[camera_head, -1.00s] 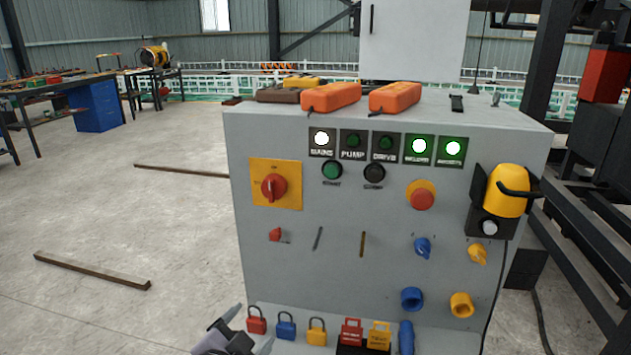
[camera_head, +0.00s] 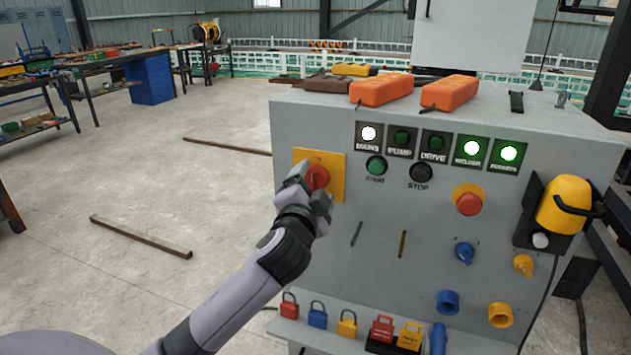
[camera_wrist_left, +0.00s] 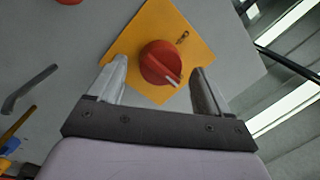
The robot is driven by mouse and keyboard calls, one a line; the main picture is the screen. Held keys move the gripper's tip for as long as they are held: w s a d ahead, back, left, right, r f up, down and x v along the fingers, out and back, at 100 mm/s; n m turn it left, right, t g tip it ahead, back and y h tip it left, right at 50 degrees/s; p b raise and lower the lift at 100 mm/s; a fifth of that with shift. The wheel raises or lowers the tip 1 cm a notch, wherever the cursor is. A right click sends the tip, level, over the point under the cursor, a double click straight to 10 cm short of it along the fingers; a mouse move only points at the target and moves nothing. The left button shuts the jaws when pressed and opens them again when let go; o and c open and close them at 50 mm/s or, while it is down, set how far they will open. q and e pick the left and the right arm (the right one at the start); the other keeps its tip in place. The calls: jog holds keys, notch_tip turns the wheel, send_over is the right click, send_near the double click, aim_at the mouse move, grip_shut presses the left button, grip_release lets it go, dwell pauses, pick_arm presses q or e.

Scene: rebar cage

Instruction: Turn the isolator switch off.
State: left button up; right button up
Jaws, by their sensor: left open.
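The isolator switch is a red rotary knob (camera_head: 317,178) on a yellow square plate (camera_head: 334,163), at the upper left of the grey panel's front. In the left wrist view the red knob (camera_wrist_left: 161,63) has a pale pointer mark toward its lower right, and the yellow plate (camera_wrist_left: 150,22) appears tilted. My left gripper (camera_head: 306,180) is at the switch, partly covering the plate. In the left wrist view my left gripper (camera_wrist_left: 158,80) is open, with one finger on each side of the knob; whether they touch it is unclear. My right gripper is not in view.
The grey panel (camera_head: 385,250) also carries lit indicators, a red push button (camera_head: 469,203) and blue and yellow sockets. Two orange boxes (camera_head: 379,90) lie on top. Padlocks (camera_head: 318,314) stand on the lower shelf. Open floor lies left of the panel.

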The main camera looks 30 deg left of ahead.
pick_arm(q)
jog(key=shift+w+a, duration=0.2)
jog(key=shift+w, duration=0.4)
jog(key=c, duration=1)
